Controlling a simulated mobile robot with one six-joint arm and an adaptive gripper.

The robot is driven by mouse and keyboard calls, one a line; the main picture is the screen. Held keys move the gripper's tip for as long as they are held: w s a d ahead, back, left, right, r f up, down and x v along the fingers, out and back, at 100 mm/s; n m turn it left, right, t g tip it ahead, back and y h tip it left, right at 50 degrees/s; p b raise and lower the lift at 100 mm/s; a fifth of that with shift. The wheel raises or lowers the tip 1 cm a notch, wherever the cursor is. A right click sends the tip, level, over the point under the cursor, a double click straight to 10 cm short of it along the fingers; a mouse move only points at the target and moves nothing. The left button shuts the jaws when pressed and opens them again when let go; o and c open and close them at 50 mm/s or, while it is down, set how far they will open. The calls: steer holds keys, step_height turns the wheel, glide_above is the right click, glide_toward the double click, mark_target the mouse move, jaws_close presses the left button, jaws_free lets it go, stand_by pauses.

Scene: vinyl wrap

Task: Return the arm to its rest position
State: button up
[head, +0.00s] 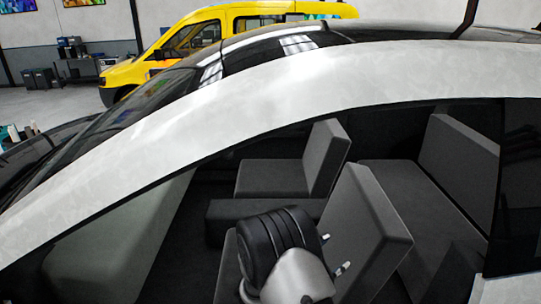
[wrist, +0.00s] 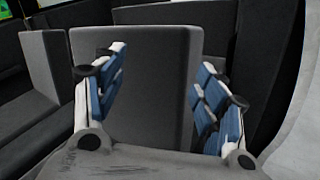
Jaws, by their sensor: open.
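My gripper (wrist: 162,62) is open in the wrist view, its two blue-padded fingers wide apart with nothing between them. The grey seat back (wrist: 150,75) stands behind the fingers. In the head view my arm's rounded black and grey wrist shows at the bottom centre, against the car's side opening. The gripper is mostly hidden behind it there, with only small finger parts showing at its right. A front seat (head: 365,225) is just right of the wrist. I cannot tell how far the wrist reaches into the car.
The white car's curved roof frame (head: 290,82) arches above my arm. Inside are another front seat (head: 275,178) and a rear bench (head: 410,195). A dark pillar (head: 518,190) bounds the opening at the right. A yellow van (head: 190,45) and a workbench (head: 85,70) stand behind.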

steer(key=s+d+r+m+g+y, duration=0.2)
steer(key=s+d+r+m+g, duration=0.25)
steer(key=s+r+m, duration=0.35)
steer(key=s+d+r+m+g+y, duration=0.2)
steer(key=s+d+r+m+g, duration=0.3)
steer(key=s, duration=0.5)
steer(key=s+a+r+m+t+y, duration=0.2)
steer(key=s+a+m+y, duration=0.1)
steer(key=s+a+y, duration=0.2)
steer(key=s+a+r+m+t+y, duration=0.2)
steer(key=s+a+y, duration=0.4)
steer(key=s, duration=0.3)
steer(key=a+r+m, duration=0.1)
steer(key=m, duration=0.1)
steer(key=shift+s+a+m+t, duration=0.2)
steer(key=shift+s+m+t, duration=0.1)
steer(key=shift+s+t, duration=0.1)
steer(key=shift+r, duration=0.1)
